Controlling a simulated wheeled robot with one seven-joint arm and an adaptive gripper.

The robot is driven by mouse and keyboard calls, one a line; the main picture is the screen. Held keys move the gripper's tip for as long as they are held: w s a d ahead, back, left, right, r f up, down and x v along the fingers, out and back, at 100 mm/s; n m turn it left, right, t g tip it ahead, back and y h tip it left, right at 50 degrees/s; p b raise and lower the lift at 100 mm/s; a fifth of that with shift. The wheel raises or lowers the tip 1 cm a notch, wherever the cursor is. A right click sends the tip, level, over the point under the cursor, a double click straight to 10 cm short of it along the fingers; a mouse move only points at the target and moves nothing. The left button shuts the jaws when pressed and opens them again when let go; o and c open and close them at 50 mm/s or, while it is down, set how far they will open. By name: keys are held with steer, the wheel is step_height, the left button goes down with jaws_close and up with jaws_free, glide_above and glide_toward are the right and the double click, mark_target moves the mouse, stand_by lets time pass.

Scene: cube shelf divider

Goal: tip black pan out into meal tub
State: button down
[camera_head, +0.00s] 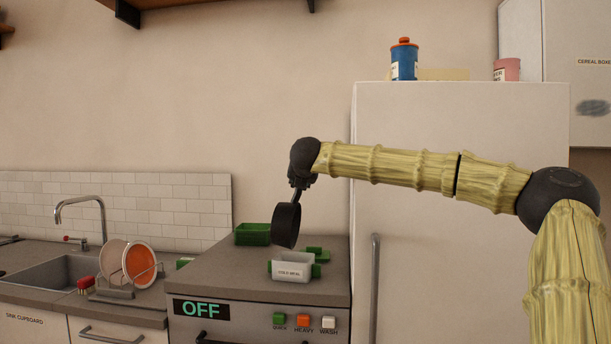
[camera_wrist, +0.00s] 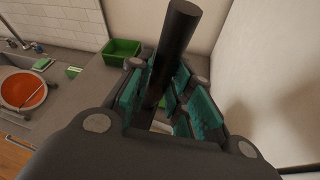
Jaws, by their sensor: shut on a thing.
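The black pan (camera_head: 287,225) hangs from my gripper (camera_head: 299,183), turned on its side with its round face nearly upright. Its handle (camera_wrist: 174,45) runs between the teal finger pads in the wrist view, where my gripper (camera_wrist: 165,98) is shut on it. The meal tub (camera_head: 292,271) is a small white box labelled "COLD MEAL" with green side clips, on the counter just below the pan. The pan is above the tub's back left part and looks apart from it. What is inside the pan or tub cannot be seen.
A green bin (camera_head: 253,234) stands behind left on the counter (camera_head: 225,266). A green lid-like piece (camera_head: 318,254) lies behind the tub. A tall white cabinet (camera_head: 440,200) is close on the right. A dish rack with plates (camera_head: 139,264) and a sink (camera_head: 65,273) are left.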

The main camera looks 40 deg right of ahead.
steer(key=shift+w+a+f, duration=0.2)
steer(key=shift+w+a, duration=0.25)
steer(key=shift+w, duration=0.1)
steer(key=shift+w+a+f+n+g+b, duration=0.3)
steer(key=shift+w+a+n+b, duration=0.1)
steer(key=shift+b, duration=0.3)
steer(key=shift+w+f+b, duration=0.1)
steer(key=shift+w+b, duration=0.05)
steer(key=shift+b, duration=0.2)
steer(key=shift+w+a+b, duration=0.1)
steer(key=shift+b, duration=0.3)
